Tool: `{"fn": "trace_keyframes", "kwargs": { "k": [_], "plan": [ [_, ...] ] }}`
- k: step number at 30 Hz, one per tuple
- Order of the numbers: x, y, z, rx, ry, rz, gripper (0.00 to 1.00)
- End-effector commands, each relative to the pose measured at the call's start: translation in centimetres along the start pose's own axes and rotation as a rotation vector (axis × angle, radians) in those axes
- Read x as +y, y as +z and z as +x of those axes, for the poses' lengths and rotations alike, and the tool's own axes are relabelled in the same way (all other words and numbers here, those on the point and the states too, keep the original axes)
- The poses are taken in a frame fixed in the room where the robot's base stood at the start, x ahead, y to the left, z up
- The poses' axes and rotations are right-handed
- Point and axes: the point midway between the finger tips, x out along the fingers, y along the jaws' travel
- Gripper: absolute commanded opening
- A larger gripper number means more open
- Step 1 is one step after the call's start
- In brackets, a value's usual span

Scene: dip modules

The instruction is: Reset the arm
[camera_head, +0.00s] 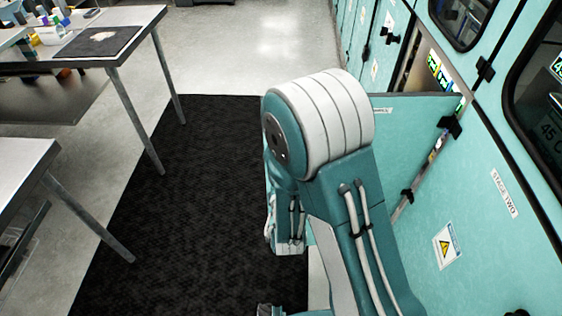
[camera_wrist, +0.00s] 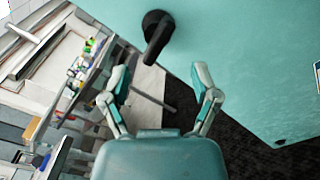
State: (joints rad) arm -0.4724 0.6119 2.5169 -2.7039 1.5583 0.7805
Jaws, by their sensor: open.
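My arm (camera_head: 345,200) rises from the bottom of the head view and bends over at a grey-and-teal joint. Its far end hangs behind that joint, and the fingers are hidden there. In the wrist view my gripper (camera_wrist: 163,88) is open, its two fingers spread apart with nothing between them. A black handle (camera_wrist: 157,33) on a teal panel (camera_wrist: 235,60) shows just beyond the fingers; I cannot tell whether they touch the panel.
Teal cabinets (camera_head: 480,215) line the right side, with a teal door (camera_head: 405,130) standing open behind my arm. Metal tables (camera_head: 140,17) stand at the left, one with a dark mat (camera_head: 97,41) on it. A black floor mat (camera_head: 180,210) between is clear.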

Motion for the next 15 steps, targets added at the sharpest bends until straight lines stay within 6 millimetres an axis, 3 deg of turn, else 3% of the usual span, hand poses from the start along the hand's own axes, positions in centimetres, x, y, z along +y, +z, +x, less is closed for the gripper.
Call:
{"fn": "trace_keyframes", "kwargs": {
  "k": [11, 15],
  "plan": [
    [0.0, 0.0, 0.0, -0.002, -0.001, 0.0, 0.78],
    [-0.2, 2.0, 0.4, -0.062, -0.04, 0.0, 0.78]
  ]
}}
